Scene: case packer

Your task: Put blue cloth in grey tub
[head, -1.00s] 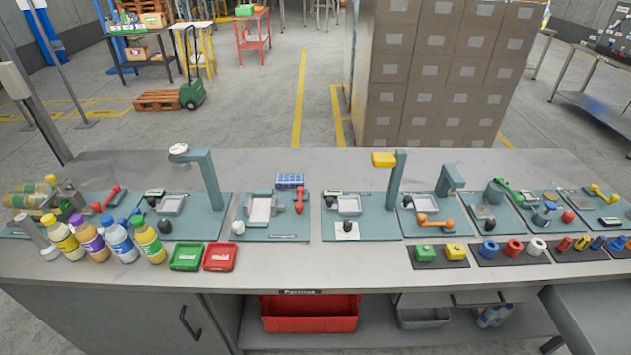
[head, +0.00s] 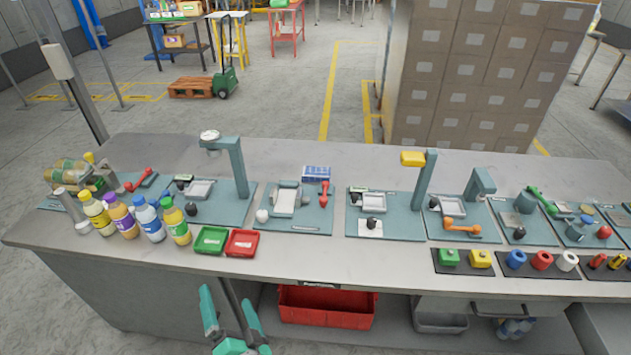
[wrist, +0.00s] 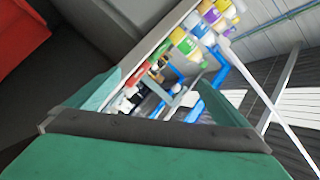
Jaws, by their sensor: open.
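A small blue and white patterned item (head: 316,173) lies at the back of the counter, behind a teal plate; it may be the blue cloth, but it is too small to tell. The grey tub (head: 440,322) sits on the shelf under the counter, right of a red tub, partly hidden by the counter above. My gripper (head: 231,312) is open and empty at the bottom of the head view, in front of the counter and left of both tubs. Its spread fingers also show in the wrist view (wrist: 158,103).
The red tub (head: 327,306) stands between my gripper and the grey tub. The counter (head: 300,263) overhangs the shelf. Several bottles (head: 122,218), a green tray (head: 211,240) and a red tray (head: 242,243) stand along its front. Clear bottles (head: 515,328) lie right of the grey tub.

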